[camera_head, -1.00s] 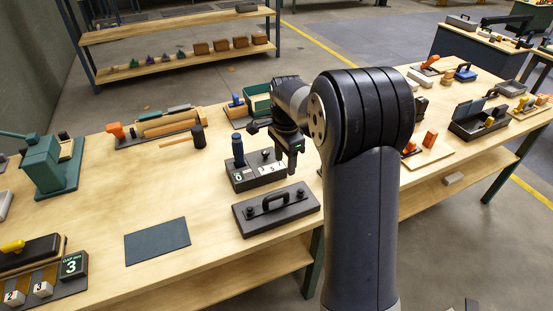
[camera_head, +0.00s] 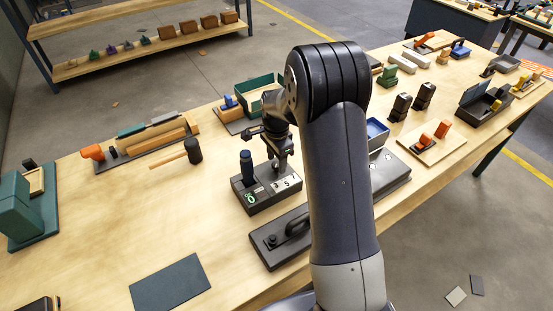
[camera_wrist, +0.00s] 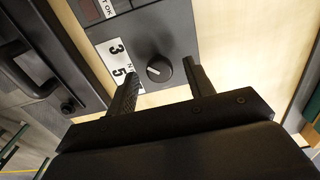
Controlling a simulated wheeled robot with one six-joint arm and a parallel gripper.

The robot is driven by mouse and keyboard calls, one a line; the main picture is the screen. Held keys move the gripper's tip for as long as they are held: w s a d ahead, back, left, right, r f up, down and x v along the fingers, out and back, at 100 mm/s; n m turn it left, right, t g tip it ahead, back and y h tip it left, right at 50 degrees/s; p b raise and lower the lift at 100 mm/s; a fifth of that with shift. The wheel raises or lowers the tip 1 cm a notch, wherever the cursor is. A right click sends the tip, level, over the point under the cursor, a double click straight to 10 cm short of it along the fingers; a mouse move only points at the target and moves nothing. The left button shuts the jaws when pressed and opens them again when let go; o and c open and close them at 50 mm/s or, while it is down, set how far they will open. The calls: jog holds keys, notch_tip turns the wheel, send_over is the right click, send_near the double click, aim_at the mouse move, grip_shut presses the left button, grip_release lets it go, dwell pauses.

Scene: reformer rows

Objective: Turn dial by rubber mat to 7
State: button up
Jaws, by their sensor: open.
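The dial (camera_wrist: 159,68) is a round black knob with a white pointer line, in the wrist view. It sits on a grey panel beside a white strip with printed 3 and 5. In the head view its dark box (camera_head: 268,205) carries a blue upright handle (camera_head: 246,166), a green-lit 0 and a number strip; the gripper largely hides the knob there. My gripper (camera_wrist: 160,88) is open and empty, its fingers on either side of the knob in the picture. Contact cannot be told. The gripper also shows above the box (camera_head: 277,150). The dark rubber mat (camera_head: 170,284) lies flat at front left.
A dark case with a handle (camera_head: 268,241) lies close in front of the box. My arm hides part of the table to the right. The wood between mat and mallet is clear.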

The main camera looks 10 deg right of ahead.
jog(key=shift+f, duration=0.4)
jog(key=shift+c, duration=0.3)
jog(key=c, duration=0.9)
